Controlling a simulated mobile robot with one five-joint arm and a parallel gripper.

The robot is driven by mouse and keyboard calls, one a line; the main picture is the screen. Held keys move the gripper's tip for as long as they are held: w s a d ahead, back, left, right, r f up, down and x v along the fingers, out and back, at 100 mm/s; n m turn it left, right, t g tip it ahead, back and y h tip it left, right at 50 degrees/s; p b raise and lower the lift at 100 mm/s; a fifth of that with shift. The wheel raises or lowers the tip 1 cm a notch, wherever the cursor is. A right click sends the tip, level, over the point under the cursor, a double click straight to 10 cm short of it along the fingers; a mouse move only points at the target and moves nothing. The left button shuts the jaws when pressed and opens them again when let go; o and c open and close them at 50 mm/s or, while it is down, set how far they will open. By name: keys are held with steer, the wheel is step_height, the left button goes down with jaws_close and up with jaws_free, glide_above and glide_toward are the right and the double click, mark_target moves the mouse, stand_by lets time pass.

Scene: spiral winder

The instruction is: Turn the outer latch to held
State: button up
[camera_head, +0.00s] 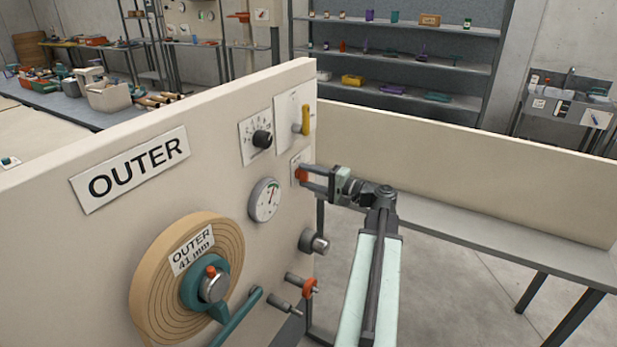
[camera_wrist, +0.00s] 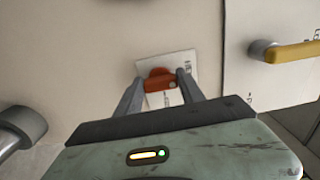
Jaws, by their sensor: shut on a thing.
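The outer panel (camera_head: 85,262) is a cream upright board with an OUTER sign (camera_head: 130,170). A small orange-red latch (camera_wrist: 159,80) sits on a white plate (camera_wrist: 150,66) on this panel, and it also shows in the head view (camera_head: 301,175). My gripper (camera_wrist: 158,88) has one finger on each side of the latch and is shut on it. The fingers cover parts of the latch and of the plate's print, so I cannot read which position it is in.
A yellow lever (camera_head: 306,119) is above the latch. A black knob (camera_head: 262,139) and a gauge (camera_head: 265,199) are to its left. A grey cylinder knob (camera_head: 314,242) and an orange-ringed peg (camera_head: 309,287) stick out below. A tan roll (camera_head: 160,300) hangs lower left.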

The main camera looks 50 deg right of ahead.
steer(key=o, duration=1.4)
steer(key=shift+c, duration=0.2)
steer(key=v, duration=0.8)
steer(key=shift+w, duration=0.1)
